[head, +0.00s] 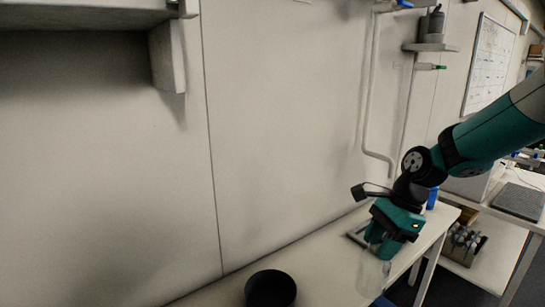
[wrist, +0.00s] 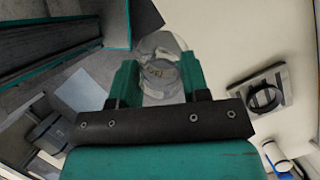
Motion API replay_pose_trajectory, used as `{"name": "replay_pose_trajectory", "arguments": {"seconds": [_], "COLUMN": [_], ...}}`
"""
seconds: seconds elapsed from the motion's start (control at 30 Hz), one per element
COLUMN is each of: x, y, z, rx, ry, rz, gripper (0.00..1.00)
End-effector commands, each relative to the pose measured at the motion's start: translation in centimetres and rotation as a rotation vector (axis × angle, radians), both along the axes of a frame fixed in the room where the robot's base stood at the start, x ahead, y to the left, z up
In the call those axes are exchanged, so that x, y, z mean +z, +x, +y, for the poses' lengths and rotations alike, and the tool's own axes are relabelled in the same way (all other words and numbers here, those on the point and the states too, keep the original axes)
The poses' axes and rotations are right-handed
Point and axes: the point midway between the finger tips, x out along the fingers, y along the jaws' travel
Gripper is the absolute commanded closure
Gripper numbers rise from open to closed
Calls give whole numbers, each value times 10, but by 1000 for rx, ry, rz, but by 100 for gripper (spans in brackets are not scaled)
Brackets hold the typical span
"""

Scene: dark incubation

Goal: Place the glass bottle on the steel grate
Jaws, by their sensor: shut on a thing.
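My gripper (head: 378,246) is shut on a clear glass bottle (head: 373,274), over the front part of the white bench. In the wrist view the bottle (wrist: 163,72) sits between the two teal fingers of my gripper (wrist: 158,82). I cannot tell whether its base touches the bench. A pale grey, slatted piece that looks like the steel grate (wrist: 277,77) lies to the right of the gripper in the wrist view, with a dark ring on it. In the head view the grate (head: 355,236) shows only partly, behind my gripper on the wall side.
A black round bowl (head: 270,289) stands on the bench (head: 325,270) to the left of my gripper. A blue-topped item (head: 432,198) stands behind my arm. The wall (head: 280,130) borders the bench. A lower shelf with a rack (head: 463,243) is at right.

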Motion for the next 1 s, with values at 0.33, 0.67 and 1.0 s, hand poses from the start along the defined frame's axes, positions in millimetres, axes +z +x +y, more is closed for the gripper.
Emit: {"name": "replay_pose_trajectory", "arguments": {"seconds": [0.33, 0.67, 1.0], "x": [-106, -181, -245], "y": [-24, -63, -73], "z": [-33, -62, -69], "rx": [666, 1231, 1375], "ry": [1, 2, -1], "rz": [9, 9, -1], "gripper": [100, 100, 100]}}
